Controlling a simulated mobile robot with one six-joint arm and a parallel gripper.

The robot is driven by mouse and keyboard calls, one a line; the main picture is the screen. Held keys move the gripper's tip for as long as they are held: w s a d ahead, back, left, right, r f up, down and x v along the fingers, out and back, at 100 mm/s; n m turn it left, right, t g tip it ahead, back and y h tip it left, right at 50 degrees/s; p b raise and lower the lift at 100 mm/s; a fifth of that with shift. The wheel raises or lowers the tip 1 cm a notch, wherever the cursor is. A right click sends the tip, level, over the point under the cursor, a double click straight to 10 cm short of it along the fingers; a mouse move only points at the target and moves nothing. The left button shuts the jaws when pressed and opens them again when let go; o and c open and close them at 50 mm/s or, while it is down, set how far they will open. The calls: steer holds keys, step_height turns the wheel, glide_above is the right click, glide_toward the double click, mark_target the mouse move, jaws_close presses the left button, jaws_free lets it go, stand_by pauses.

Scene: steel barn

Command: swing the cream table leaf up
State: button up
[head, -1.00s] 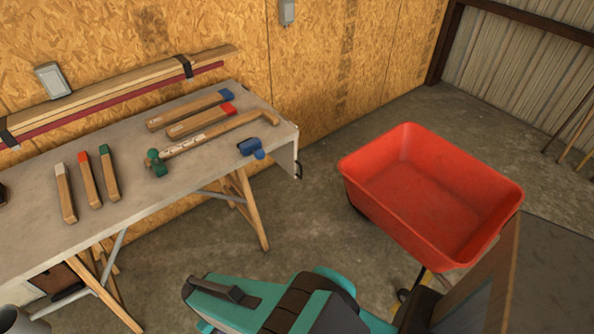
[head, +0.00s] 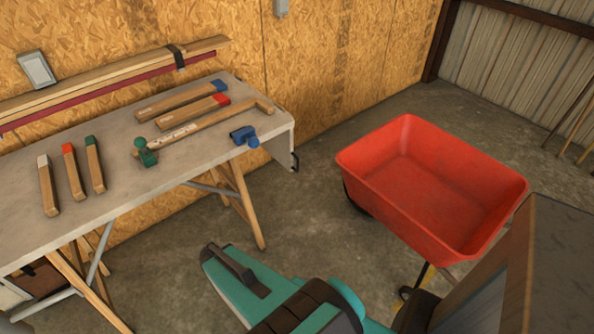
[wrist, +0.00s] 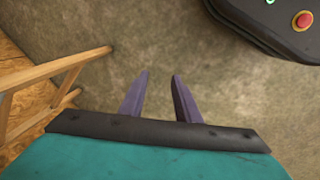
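The table (head: 118,178) has a pale grey top on wooden trestle legs and stands along the wood-panel wall. Its cream leaf (head: 279,151) hangs down at the right end, with a small dark handle (head: 295,162) at its edge. My gripper (wrist: 160,75) shows in the wrist view as two purple fingers, spread apart with bare floor between them. It is open, empty and apart from the leaf. In the head view my teal arm reaches in from the bottom, and I cannot make out the fingertips there.
A red wheelbarrow (head: 433,190) stands right of the table, with clear concrete floor (head: 310,225) between. The trestle leg (wrist: 50,80) is close at left in the wrist view.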

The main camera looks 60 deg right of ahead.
steer(key=w+d+r+n+t+h+b, duration=0.2)
steer(key=w+d+n+t+b, duration=0.15)
steer(key=d, duration=0.65)
steer(key=w+d+r+n+t+h+b, duration=0.15)
steer(key=d+b, duration=0.35)
steer(key=d, duration=0.6)
steer(key=w+d+r+n+t+h+b, duration=0.1)
steer(key=w+d+n+t+h+b, duration=0.2)
steer(key=d, duration=0.7)
steer(key=n+t+b, duration=0.7)
steer(key=n+b, duration=0.8)
steer(key=n, duration=0.3)
glide_toward(298, 164)
steer(key=v, duration=0.3)
steer(key=shift+s+d, duration=0.1)
steer(key=shift+s, duration=0.05)
steer(key=shift+b+x, duration=0.35)
steer(key=shift+x, duration=6.6)
